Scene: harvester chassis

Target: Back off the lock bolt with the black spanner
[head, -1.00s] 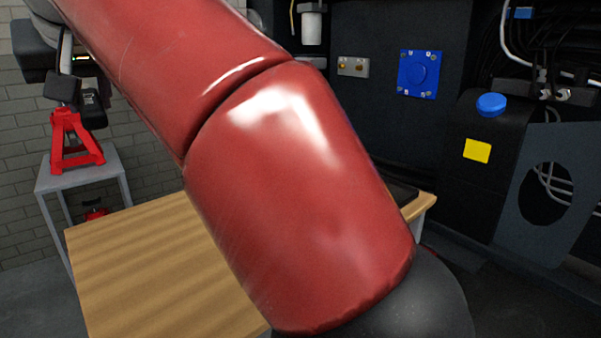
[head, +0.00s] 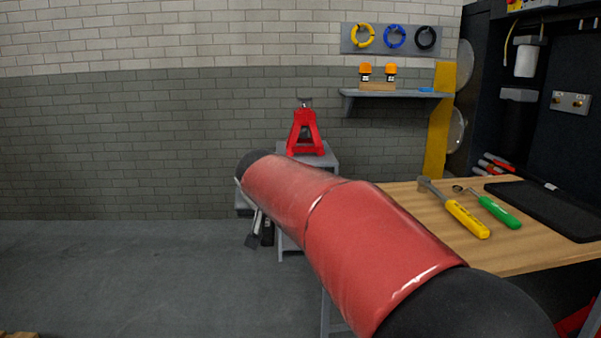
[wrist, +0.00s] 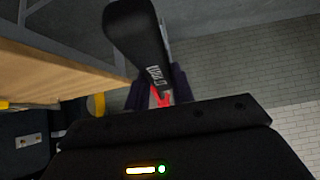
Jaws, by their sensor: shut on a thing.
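The black spanner (wrist: 137,35) shows in the wrist view as a dark handle with pale lettering, sticking out from between the fingers of my gripper (wrist: 160,88). My gripper is shut on it. In the head view my gripper (head: 260,225) is partly hidden behind my red arm, low beside the small grey stand, and a dark end, likely the spanner (head: 252,240), hangs there above the floor. The spanner's jaw end cannot be made out. I cannot make out the lock bolt in either current view.
A wooden bench (head: 400,200) at right holds a yellow-handled spanner (head: 466,218), a green-handled tool (head: 498,211) and a black mat (head: 550,208). A red jack stand (head: 304,133) stands on the grey stand (head: 322,160).

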